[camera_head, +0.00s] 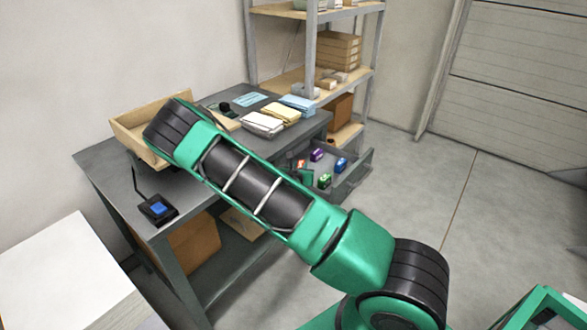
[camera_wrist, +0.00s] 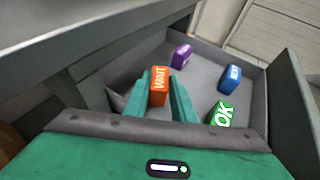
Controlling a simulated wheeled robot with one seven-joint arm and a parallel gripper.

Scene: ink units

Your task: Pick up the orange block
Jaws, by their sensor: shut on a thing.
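The orange block (camera_wrist: 159,86), with white lettering on its face, is between the two fingers of my gripper (camera_wrist: 160,92) in the wrist view. My gripper is shut on it, inside or just above the open grey drawer (camera_wrist: 258,105). I cannot tell whether the block is clear of the drawer floor. In the head view a small part of the orange block (camera_head: 301,164) shows at the drawer's left side, and my arm hides much of the area around it.
A purple block (camera_wrist: 181,56), a blue block (camera_wrist: 230,79) and a green block (camera_wrist: 221,115) lie in the drawer. The drawer walls stand around them. The grey workbench (camera_head: 105,160) carries a wooden tray (camera_head: 125,140) and stacked papers. A shelf (camera_head: 290,80) stands behind.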

